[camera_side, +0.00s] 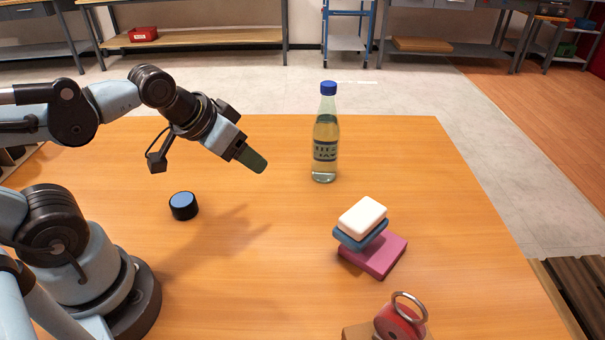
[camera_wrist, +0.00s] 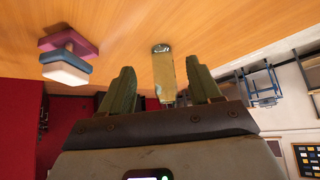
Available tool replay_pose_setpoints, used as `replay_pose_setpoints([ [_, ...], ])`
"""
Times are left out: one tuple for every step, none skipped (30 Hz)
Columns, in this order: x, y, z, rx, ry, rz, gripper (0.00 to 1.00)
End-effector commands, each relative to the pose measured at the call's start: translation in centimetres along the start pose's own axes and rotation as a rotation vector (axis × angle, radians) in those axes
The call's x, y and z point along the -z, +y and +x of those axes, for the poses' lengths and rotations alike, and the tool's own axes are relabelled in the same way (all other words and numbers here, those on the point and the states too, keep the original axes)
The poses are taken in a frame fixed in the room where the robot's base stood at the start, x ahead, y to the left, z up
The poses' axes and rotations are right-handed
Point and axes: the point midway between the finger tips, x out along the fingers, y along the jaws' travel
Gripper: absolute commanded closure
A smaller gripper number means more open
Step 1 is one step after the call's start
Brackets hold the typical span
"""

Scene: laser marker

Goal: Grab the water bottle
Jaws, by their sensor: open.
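The water bottle (camera_side: 325,135) stands upright on the wooden table in the side view. It is clear glass with a yellowish tint, a blue cap and a printed label. My gripper (camera_side: 254,161) is above the table to the left of the bottle, tilted down towards the right and apart from it. In the wrist view the bottle (camera_wrist: 163,75) appears between the two green fingers of my gripper (camera_wrist: 160,85), with its base towards the top of the picture. The fingers are open and hold nothing. The bottle's cap end is hidden behind the gripper body there.
A white block on a blue one (camera_side: 361,222) rests on a pink block (camera_side: 377,258), right of centre. A blue-topped black cylinder (camera_side: 183,206) stands left. A red object with a metal ring (camera_side: 400,318) is at the front. The table (camera_side: 270,270) is clear between gripper and bottle.

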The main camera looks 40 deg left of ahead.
Motion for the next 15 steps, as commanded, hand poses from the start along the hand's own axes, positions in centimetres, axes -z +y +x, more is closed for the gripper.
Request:
replay_pose_setpoints([
  [0.3, 0.1, 0.1, -0.007, 0.009, 0.003, 0.37],
  [0.6, 0.2, 0.1, -0.017, 0.02, 0.006, 0.37],
  [1.3, 0.4, 0.2, -0.035, 0.041, 0.015, 0.37],
  [2.0, 0.6, 0.3, -0.054, 0.065, 0.023, 0.37],
  [2.8, 0.8, 0.5, -0.074, 0.094, 0.033, 0.37],
  [4.1, 1.1, 0.6, -0.1, 0.141, 0.046, 0.37],
  [5.2, 1.2, 0.7, -0.118, 0.181, 0.057, 0.37],
  [6.2, 1.3, 0.7, -0.134, 0.222, 0.066, 0.37],
  [7.6, 1.3, 0.8, -0.149, 0.277, 0.077, 0.37],
  [8.6, 1.2, 0.8, -0.156, 0.318, 0.083, 0.37],
  [9.6, 1.1, 0.8, -0.16, 0.357, 0.089, 0.37],
  [10.7, 0.8, 0.7, -0.16, 0.405, 0.095, 0.37],
  [11.5, 0.6, 0.7, -0.159, 0.437, 0.098, 0.37],
  [12.1, 0.4, 0.7, -0.155, 0.466, 0.1, 0.37],
  [12.8, 0.1, 0.6, -0.149, 0.498, 0.103, 0.37],
])
